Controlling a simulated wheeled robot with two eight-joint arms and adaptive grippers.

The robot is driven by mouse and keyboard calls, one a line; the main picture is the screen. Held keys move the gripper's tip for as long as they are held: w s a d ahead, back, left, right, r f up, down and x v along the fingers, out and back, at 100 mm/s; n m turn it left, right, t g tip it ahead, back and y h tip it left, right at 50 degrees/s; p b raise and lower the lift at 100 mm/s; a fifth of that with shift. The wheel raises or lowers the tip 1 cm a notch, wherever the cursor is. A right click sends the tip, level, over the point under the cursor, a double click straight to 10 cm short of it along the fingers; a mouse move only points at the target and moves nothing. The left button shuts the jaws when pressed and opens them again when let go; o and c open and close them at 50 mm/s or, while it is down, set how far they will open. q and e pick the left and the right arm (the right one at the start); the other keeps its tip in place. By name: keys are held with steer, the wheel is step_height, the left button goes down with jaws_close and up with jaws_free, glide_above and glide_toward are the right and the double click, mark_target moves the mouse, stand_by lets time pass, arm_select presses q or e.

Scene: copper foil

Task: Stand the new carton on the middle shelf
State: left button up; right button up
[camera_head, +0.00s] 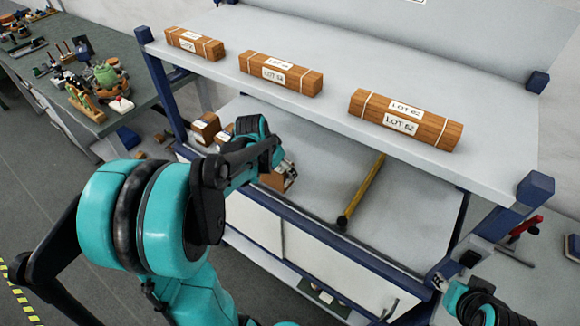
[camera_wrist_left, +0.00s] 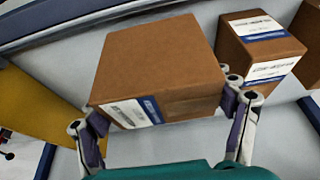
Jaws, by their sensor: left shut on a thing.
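My left gripper (camera_head: 282,168) is over the middle shelf (camera_head: 318,190). In the left wrist view the gripper (camera_wrist_left: 162,118) is shut on a brown carton (camera_wrist_left: 158,65) with a white and blue label, one finger on each side. In the head view this carton (camera_head: 277,180) is partly hidden by the gripper. It looks upright, low at the shelf; I cannot tell whether it touches. Other cartons (camera_head: 205,128) stand to its left, with one close beside it in the wrist view (camera_wrist_left: 258,48). Part of my right arm (camera_head: 470,302) shows at lower right; its jaws are unclear.
Wooden bundles with LOT labels (camera_head: 405,118) lie on the top shelf (camera_head: 330,65), above the cartons. A yellow rod (camera_head: 362,190) lies on the middle shelf, right of the held carton. Blue posts (camera_head: 165,85) edge the rack. A cluttered bench (camera_head: 110,45) stands at left.

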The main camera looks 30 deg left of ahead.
arm_select(q)
steer(key=w, duration=0.5)
steer(key=shift+d+b, duration=0.25)
steer(key=shift+b, duration=0.1)
steer(key=shift+w+f+b, duration=0.1)
steer(key=shift+f+b, duration=0.6)
steer(key=shift+f, duration=1.05)
steer(key=shift+f, duration=0.15)
steer(key=o, duration=1.4)
